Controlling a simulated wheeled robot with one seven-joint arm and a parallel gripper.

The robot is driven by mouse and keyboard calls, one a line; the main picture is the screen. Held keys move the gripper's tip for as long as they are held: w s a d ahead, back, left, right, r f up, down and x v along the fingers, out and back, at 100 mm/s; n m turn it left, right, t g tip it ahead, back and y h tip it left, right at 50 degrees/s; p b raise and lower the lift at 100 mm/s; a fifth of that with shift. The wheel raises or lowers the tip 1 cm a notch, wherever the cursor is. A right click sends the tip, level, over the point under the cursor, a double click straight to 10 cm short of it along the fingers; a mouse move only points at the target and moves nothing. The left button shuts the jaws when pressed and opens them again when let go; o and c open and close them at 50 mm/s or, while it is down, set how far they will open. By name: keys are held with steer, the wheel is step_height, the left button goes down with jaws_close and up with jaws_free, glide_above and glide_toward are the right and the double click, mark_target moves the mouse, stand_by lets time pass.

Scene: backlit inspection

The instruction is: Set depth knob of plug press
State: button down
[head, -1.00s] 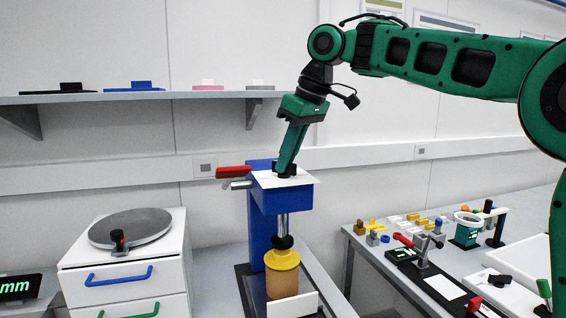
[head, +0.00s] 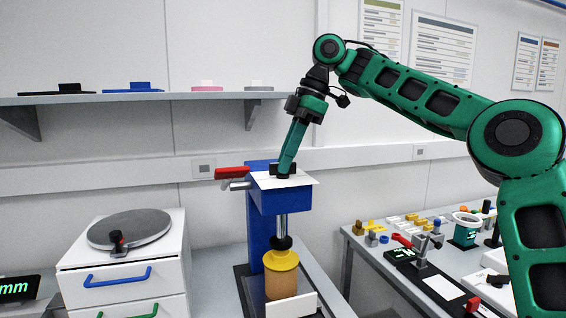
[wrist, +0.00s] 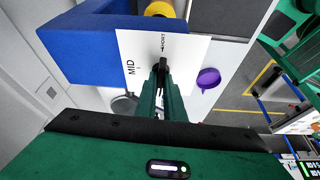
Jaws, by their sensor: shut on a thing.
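The blue plug press (head: 265,200) stands on the bench in the head view, with a white dial card (head: 309,179) on its top. The black depth knob (head: 283,171) sits on the card. My gripper (head: 287,165) comes down from above and is shut on the knob. In the wrist view the card (wrist: 190,50) reads MID at left and what looks like SHORT near the knob's pointer (wrist: 163,45). The pointer points toward the SHORT side. My fingers (wrist: 161,85) hide part of the knob and the card's lower edge.
A red lever (head: 232,172) sticks out at the press's left. A yellow-topped plug (head: 281,262) stands under the ram. A white drawer unit (head: 120,260) stands at left. The right table (head: 352,240) carries several small tools. A shelf (head: 150,97) runs above.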

steer(key=shift+w+n+g, duration=0.1)
steer(key=shift+n+g, duration=0.2)
steer(key=shift+n, duration=0.3)
steer(key=c, duration=1.9)
jaws_free()
steer(key=shift+o, duration=0.2)
steer(key=v, duration=0.7)
steer(key=shift+r, duration=0.25)
steer(key=shift+w, duration=0.1)
